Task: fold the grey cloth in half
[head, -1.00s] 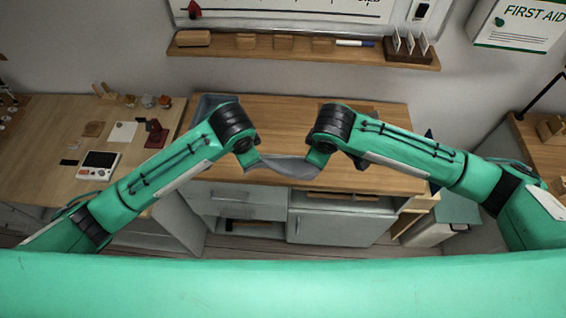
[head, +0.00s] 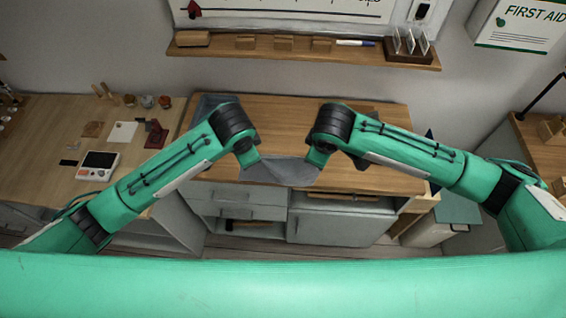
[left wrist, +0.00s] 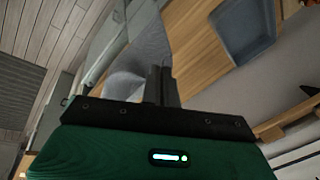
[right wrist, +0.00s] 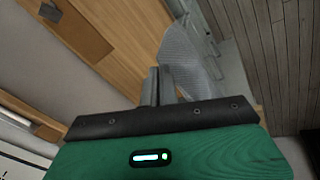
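The grey cloth (head: 283,171) spans between my two grippers at the front edge of the wooden worktop in the head view. Its middle is creased and its lower edge hangs near the worktop's front. My left gripper (left wrist: 161,84) has its fingers together at the cloth's left end; cloth (left wrist: 150,42) shows beyond and beside them. My right gripper (right wrist: 155,84) has its fingers together at the right end, with cloth (right wrist: 180,56) rising beside them. Both appear shut on the cloth. The fingertips are hidden in the head view, and the exact grip points are not clear.
The wooden worktop (head: 285,115) is mostly bare behind the cloth. A blue-grey tray (left wrist: 243,28) lies at its back left. A brown board (right wrist: 75,28) lies on the right part. Drawers (head: 240,200) stand below. A side table (head: 60,125) at left holds small items.

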